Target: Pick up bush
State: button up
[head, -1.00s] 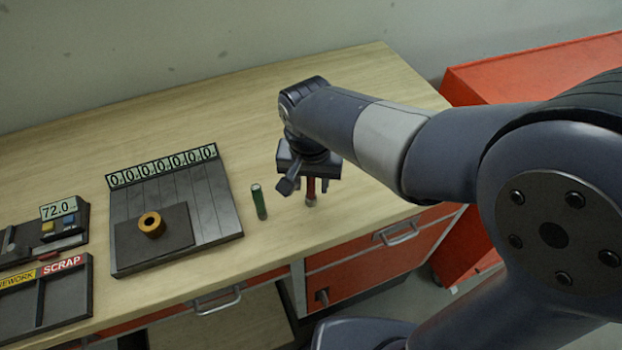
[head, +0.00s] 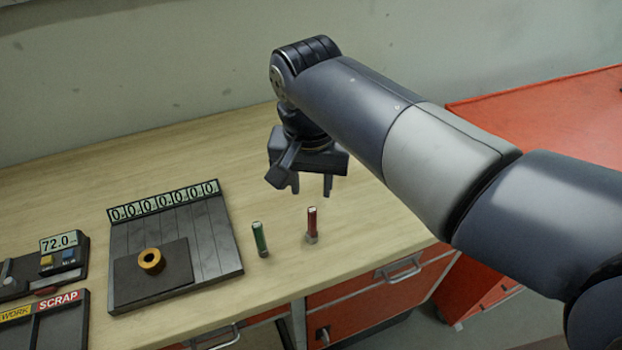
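The bush (head: 151,261), a short brass-coloured ring with a dark hole, sits on the dark square pad (head: 176,279) at the front left of the grey grooved plate. My gripper (head: 312,188) is raised above the table, to the right of and behind the bush. Its fingers point down, apart, with nothing between them.
A red cylinder (head: 312,223) and a green cylinder (head: 260,239) stand upright on the table (head: 365,235) right of the grooved plate (head: 212,228). A box reading 72.0 (head: 62,255) and a SCRAP tray (head: 62,318) are at left. The back of the table is clear.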

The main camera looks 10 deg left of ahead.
aim_at(153, 262)
jog(key=k+j+u, duration=0.1)
jog(key=j+u, duration=0.35)
jog(key=u, duration=0.3)
jog(key=j+u, duration=0.35)
jog(key=k+l, duration=0.05)
